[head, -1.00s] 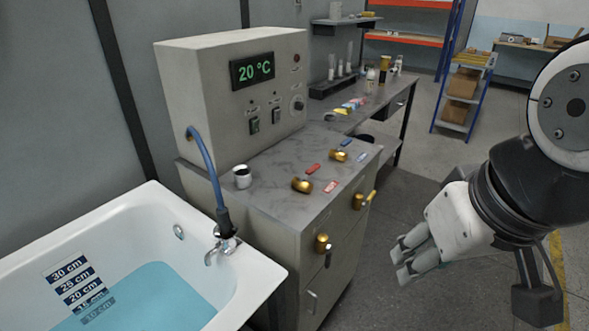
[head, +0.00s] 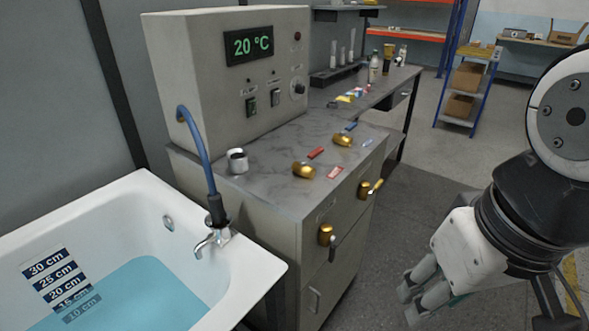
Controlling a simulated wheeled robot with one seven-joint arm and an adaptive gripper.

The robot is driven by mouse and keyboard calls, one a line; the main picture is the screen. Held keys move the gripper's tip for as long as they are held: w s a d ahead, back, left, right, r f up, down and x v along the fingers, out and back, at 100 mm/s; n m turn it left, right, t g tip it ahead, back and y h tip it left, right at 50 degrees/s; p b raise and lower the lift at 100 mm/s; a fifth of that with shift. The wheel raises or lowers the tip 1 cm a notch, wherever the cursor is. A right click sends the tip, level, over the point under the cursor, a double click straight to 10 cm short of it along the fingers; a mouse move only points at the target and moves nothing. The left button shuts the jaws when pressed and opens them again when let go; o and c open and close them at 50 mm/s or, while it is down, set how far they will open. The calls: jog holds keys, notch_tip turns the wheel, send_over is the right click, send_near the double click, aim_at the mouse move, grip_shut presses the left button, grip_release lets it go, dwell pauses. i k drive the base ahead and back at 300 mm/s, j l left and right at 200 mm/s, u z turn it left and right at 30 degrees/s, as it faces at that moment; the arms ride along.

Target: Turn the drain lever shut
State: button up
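Two brass valve fittings sit on the cabinet front, and I cannot tell from the picture which one is the drain lever. The nearer fitting (head: 326,235) has a dark lever (head: 332,249) pointing down and slightly right. The white bathtub (head: 262,268) at left holds blue water (head: 150,290). My gripper (head: 408,304) is at lower right, apart from both levers. Its two fingers look spaced apart with nothing between them.
The control box (head: 225,75) reads 20 °C and stands on the cabinet top (head: 262,165). Brass pieces, a metal cup (head: 237,161) and small coloured tags lie there. A faucet (head: 212,240) is on the tub rim. Grey floor (head: 385,240) is free between cabinet and gripper.

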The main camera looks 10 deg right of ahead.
aim_at(333, 249)
jog(key=i+j, duration=0.1)
jog(key=k+l+u, duration=0.85)
jog(key=k+l, duration=0.1)
